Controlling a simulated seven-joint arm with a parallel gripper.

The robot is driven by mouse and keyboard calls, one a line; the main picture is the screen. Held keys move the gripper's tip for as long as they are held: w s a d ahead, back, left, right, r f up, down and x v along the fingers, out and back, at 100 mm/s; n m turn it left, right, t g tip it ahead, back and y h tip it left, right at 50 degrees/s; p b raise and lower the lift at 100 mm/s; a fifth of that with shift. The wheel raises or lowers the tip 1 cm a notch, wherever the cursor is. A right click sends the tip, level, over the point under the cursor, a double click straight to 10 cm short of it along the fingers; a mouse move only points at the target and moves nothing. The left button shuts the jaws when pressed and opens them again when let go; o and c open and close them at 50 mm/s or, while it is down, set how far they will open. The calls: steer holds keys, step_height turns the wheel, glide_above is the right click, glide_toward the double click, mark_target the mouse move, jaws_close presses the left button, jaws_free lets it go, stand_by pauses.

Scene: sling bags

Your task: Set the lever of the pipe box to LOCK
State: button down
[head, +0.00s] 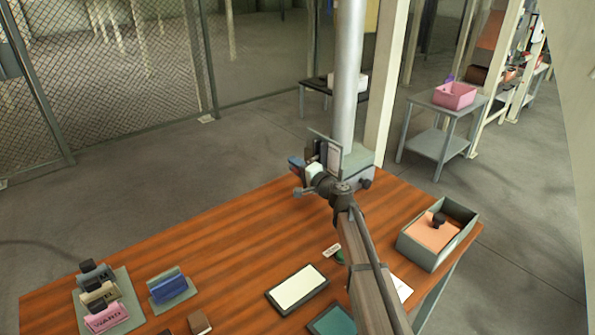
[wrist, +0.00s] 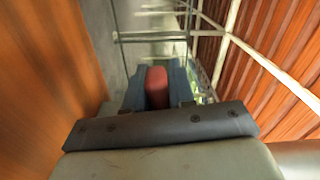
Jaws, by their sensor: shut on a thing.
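The pipe box (head: 357,165) is a grey-green box at the foot of the upright silver pipe, at the far end of the wooden table. My gripper (head: 298,164) is at the left side of this box, and my arm covers part of it. In the wrist view, the two dark blue-grey fingers of my gripper (wrist: 158,95) are shut on a red rounded piece (wrist: 157,80), which looks like the lever's grip. The rest of the lever and any LOCK marking are hidden or too small to read.
The wooden table (head: 225,255) holds a grey tray (head: 465,222) at right, a white-faced tablet (head: 297,288) in front, a blue card stand (head: 171,286) and several cards in a rack (head: 125,283) at left. The table's middle left is clear.

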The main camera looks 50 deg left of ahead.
step_height(320, 180, up, 6)
steer(key=w+m, duration=0.1)
steer(key=m, duration=0.6)
steer(key=shift+m, duration=0.4)
steer(key=shift+w+r, duration=0.1)
steer(key=shift+w, duration=0.05)
steer(key=c, duration=1)
jaws_free()
steer(key=shift+c, duration=0.2)
steer(key=shift+d, duration=0.1)
steer(key=d, duration=1.3)
steer(key=shift+d, duration=0.3)
